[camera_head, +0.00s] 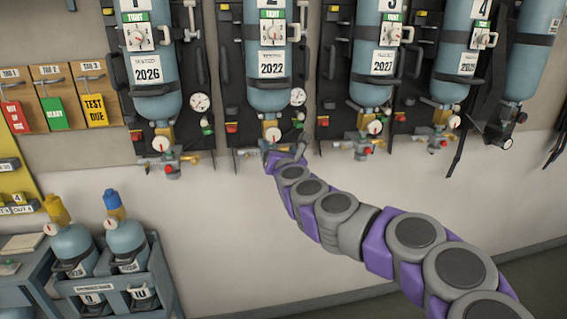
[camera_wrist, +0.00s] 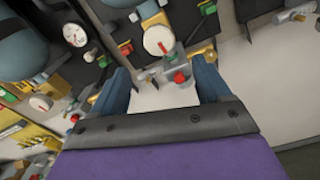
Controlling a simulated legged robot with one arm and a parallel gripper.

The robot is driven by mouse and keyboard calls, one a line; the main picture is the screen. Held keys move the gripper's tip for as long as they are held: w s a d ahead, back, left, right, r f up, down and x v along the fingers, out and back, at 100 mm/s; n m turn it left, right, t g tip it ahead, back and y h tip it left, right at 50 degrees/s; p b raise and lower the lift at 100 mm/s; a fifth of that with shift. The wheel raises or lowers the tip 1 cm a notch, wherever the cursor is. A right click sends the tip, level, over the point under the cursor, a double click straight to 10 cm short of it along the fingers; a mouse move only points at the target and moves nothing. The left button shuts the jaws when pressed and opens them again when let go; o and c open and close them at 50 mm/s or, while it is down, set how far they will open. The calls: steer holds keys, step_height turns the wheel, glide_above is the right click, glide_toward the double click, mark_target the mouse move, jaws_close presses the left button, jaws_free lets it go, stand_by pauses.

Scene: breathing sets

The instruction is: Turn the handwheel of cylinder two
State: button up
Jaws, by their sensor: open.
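Cylinder two (camera_head: 268,90) is a blue-grey bottle strapped upright on a dark wall panel, with a "2" and a "2022" label. Below it are a brass valve (camera_head: 270,119) and a small round gauge (camera_head: 273,134). My gripper (camera_head: 285,157) is just below this valve group, and its tip hides part of it. In the wrist view my gripper (camera_wrist: 160,84) is open, its two blue fingers apart. A metal fitting with a red knob (camera_wrist: 180,77) shows between and beyond the fingers, below a white gauge (camera_wrist: 158,41). I cannot tell which part is the handwheel or whether a finger touches it.
Similar cylinders, one (camera_head: 150,85) to the left and another (camera_head: 375,75) to the right, hang on the wall with valves and gauges projecting below. A rack (camera_head: 150,285) with two small bottles stands at lower left.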

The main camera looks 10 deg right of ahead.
steer(key=s, duration=0.7)
steer(key=shift+a, duration=0.1)
